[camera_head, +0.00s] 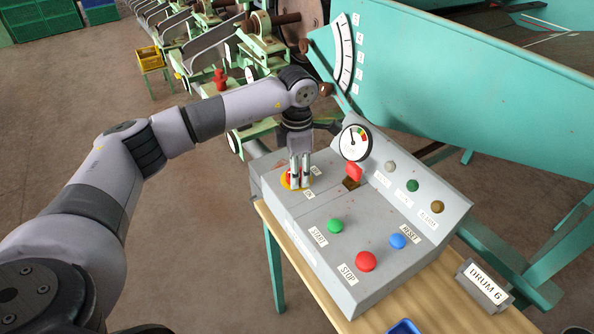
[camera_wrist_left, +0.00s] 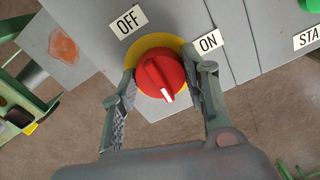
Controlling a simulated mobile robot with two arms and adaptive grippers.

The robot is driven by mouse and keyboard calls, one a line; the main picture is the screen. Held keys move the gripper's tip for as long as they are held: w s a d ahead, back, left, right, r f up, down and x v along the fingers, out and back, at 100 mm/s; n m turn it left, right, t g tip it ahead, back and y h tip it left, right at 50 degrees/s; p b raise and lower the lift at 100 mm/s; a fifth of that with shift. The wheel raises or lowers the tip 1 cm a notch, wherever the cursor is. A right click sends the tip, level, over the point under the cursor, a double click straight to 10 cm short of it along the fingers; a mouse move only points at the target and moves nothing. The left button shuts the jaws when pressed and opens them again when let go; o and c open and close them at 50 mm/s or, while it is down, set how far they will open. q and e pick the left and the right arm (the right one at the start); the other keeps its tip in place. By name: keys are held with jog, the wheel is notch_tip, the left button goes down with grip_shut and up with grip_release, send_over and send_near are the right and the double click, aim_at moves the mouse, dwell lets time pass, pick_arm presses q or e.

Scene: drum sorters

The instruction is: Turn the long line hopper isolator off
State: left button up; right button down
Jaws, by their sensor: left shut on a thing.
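A red rotary isolator knob (camera_wrist_left: 160,76) on a yellow round plate (camera_wrist_left: 146,46) sits on the grey control box (camera_head: 330,240). In the wrist view its white mark points down and slightly right, away from both labels. The OFF label (camera_wrist_left: 128,22) is above left of the knob, and the ON label (camera_wrist_left: 208,41) is to its right. My left gripper (camera_head: 299,180) comes down over the knob in the head view, hiding most of it. In the wrist view the left gripper (camera_wrist_left: 165,88) has its fingers on either side of the knob, shut on it. My right gripper is not in view.
The box also carries a green START button (camera_head: 335,225), a red STOP button (camera_head: 366,261), a blue RESET button (camera_head: 398,241), a gauge (camera_head: 356,143) and lamps. A DRUM 6 sign (camera_head: 484,284) stands at right. A teal drum sorter (camera_head: 450,90) rises behind.

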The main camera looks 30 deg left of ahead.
pick_arm(q)
jog(key=shift+n, duration=0.3)
jog(key=o, duration=1.1)
jog(key=shift+o, duration=0.2)
notch_tip(320, 180, up, 12)
jog(key=shift+s, duration=0.1)
dwell(0.4)
